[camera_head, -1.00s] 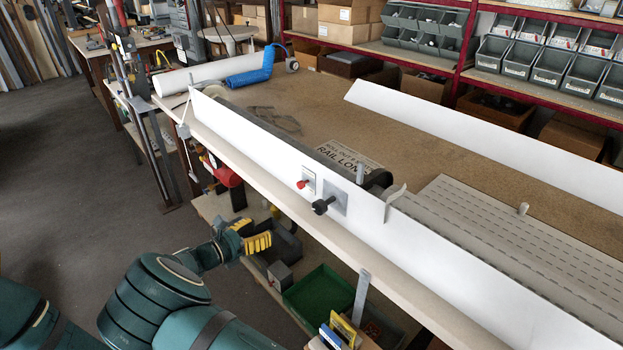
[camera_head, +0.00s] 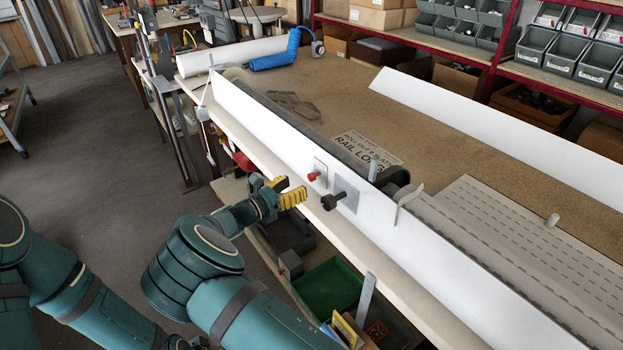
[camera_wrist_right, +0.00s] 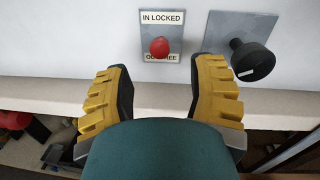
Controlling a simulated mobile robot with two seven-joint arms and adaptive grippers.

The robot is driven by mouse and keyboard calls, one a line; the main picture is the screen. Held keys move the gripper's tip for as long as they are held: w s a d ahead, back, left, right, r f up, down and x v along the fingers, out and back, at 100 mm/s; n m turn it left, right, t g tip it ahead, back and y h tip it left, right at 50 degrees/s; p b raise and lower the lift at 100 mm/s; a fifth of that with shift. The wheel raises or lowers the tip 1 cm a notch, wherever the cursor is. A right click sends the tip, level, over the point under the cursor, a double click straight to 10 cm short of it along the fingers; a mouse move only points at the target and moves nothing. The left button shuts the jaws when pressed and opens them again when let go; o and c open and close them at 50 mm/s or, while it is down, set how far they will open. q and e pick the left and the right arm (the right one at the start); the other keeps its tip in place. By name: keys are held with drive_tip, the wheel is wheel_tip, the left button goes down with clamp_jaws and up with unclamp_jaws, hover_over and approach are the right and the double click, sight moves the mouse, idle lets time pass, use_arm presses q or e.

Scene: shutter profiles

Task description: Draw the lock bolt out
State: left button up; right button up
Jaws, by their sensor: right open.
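The lock bolt shows as a red knob (camera_head: 313,176) on a small plate on the white panel (camera_head: 260,124). In the right wrist view the red knob (camera_wrist_right: 159,47) sits below the words "IN LOCKED", partly covering the lower label. My right gripper (camera_head: 288,190) is open and empty, just left of the knob in the head view. In the right wrist view its yellow-padded fingers (camera_wrist_right: 161,64) stand apart, one to each side of the knob, touching neither side. My left gripper is out of view.
A black knob (camera_head: 331,201) on a grey plate stands close to the right of the red knob; in the right wrist view it (camera_wrist_right: 250,58) is just beyond the right finger. The pale bench edge (camera_wrist_right: 40,95) runs below the panel. A green bin (camera_head: 328,288) sits lower down.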

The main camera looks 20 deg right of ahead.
sight(309, 179)
drive_tip(key=x, duration=0.6)
drive_tip(key=shift+w+d+b, duration=0.15)
drive_tip(key=shift+d+b, duration=0.15)
drive_tip(key=shift+d, duration=0.05)
clamp_jaws()
